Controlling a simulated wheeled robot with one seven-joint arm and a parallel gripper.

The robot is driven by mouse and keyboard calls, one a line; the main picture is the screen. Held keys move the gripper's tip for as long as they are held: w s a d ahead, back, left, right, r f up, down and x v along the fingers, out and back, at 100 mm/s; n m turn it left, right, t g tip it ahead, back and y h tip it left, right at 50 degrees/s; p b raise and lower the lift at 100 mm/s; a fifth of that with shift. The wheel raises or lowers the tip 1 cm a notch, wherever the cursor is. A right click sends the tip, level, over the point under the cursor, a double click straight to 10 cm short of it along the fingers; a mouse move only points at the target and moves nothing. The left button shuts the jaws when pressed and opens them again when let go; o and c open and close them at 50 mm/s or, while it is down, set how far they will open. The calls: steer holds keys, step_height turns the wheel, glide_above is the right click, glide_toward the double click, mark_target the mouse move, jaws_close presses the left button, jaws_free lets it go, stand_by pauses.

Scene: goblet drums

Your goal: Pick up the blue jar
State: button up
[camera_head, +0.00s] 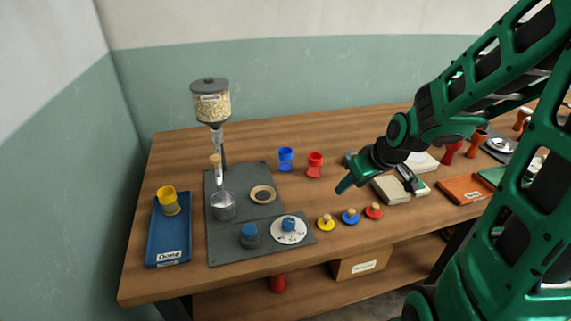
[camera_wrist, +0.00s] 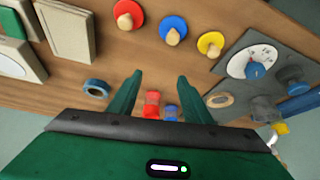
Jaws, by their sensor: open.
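The blue jar (camera_head: 286,158) stands upright on the wooden table, left of the red jar (camera_head: 315,164) and close beside it. In the wrist view the blue jar (camera_wrist: 171,112) and the red jar (camera_wrist: 152,104) show between my two fingers, farther off. A yellow jar (camera_head: 168,200) stands on the blue tray (camera_head: 157,246) at the left. My gripper (camera_head: 344,186) is open and empty, to the right of both jars and apart from them. Its green fingers (camera_wrist: 156,88) are spread wide in the wrist view.
Yellow, blue and red lids with wooden knobs (camera_head: 350,216) lie near the front edge. A dark mat (camera_head: 230,247) holds a pot, a dial and a grain dispenser (camera_head: 210,102). Boxes (camera_head: 400,190) and goblet drums (camera_head: 478,142) are at the right. The table behind the jars is clear.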

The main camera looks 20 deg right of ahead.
mark_target(290, 154)
steer(key=w+a+t+y, duration=0.1)
steer(key=w+a, duration=0.1)
steer(key=w, duration=0.1)
steer(key=w+a+f+n+t, duration=0.1)
steer(key=w+a, duration=0.1)
steer(key=w, duration=0.1)
steer(key=w+a+n+t+y, duration=0.1)
steer(key=w+a, duration=0.2)
steer(key=w, duration=0.1)
steer(key=shift+f+t+y, duration=0.3)
steer(key=w+t, duration=0.1)
steer(key=w+a+t, duration=0.1)
steer(key=w, duration=0.1)
steer(key=w+a+r, duration=0.1)
steer(key=shift+w+a+t+y, duration=0.2)
steer(key=shift+w+t+y, duration=0.15)
steer(key=shift+t+y, duration=0.05)
steer(key=shift+t, duration=0.4)
steer(key=shift+w+d+x, duration=0.1)
steer(key=shift+d+x, duration=0.1)
steer(key=shift+x, duration=1.7)
steer(key=shift+w+d+x, duration=0.1)
steer(key=shift+d+x, duration=0.15)
steer(key=shift+x, duration=1.65)
steer(key=shift+w+d+x, duration=0.1)
steer(key=shift+d+x, duration=0.1)
steer(key=shift+x, duration=1.7)
steer(key=shift+r, duration=0.25)
steer(key=c, duration=0.9)
